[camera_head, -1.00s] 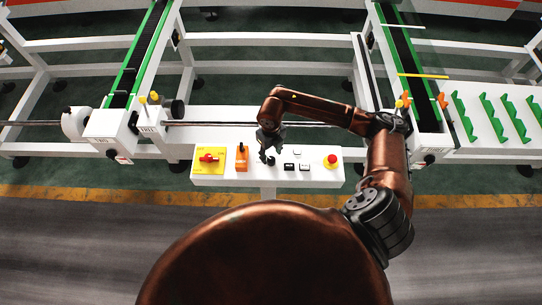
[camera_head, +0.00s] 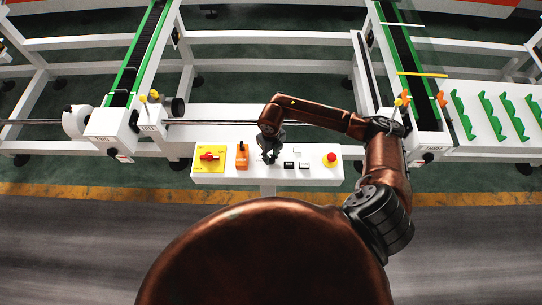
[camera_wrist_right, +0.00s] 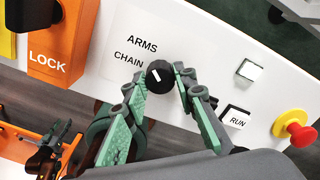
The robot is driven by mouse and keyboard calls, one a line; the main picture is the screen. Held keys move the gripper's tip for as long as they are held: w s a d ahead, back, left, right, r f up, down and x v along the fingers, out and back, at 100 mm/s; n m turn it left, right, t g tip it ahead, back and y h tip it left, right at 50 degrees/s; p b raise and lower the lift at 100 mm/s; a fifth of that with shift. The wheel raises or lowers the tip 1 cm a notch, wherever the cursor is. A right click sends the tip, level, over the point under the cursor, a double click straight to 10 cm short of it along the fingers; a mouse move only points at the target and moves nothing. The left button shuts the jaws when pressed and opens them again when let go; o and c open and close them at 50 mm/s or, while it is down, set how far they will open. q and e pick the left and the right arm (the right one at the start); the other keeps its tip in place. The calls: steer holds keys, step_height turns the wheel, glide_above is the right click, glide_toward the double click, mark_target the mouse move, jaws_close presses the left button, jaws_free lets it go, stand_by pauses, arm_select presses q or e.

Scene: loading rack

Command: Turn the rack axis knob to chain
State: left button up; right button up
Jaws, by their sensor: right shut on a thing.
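The rack axis knob (camera_wrist_right: 159,70) is round and black with a white mark, set on the white panel beside the words ARMS and CHAIN in the right wrist view. The mark lies on the knob's left part, on the side of the CHAIN label (camera_wrist_right: 128,60). My right gripper (camera_wrist_right: 163,84) is shut on the knob, one green-grey finger on each side. In the head view the right gripper (camera_head: 269,157) is down at the panel and mostly hides the knob. My left gripper is not in view.
On the control panel (camera_head: 225,178) are a red switch on a yellow plate (camera_head: 209,157), an orange LOCK block (camera_head: 242,158), small push buttons (camera_head: 290,165), and a red emergency button (camera_head: 331,159). The RUN button (camera_wrist_right: 236,119) is close to the right finger. Conveyor rails stand behind.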

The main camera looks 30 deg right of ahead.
steer(key=c, duration=0.4)
steer(key=shift+o, duration=0.2)
steer(key=shift+f+n+b, duration=0.15)
steer(key=shift+n+b, duration=0.35)
steer(key=shift+b, duration=0.4)
steer(key=n+b, duration=0.5)
steer(key=b, duration=0.2)
steer(key=shift+n+b, duration=1.1)
steer(key=shift+b, duration=0.25)
steer(key=shift+r, duration=0.2)
steer(key=o, duration=1.2)
steer(key=shift+c, duration=0.2)
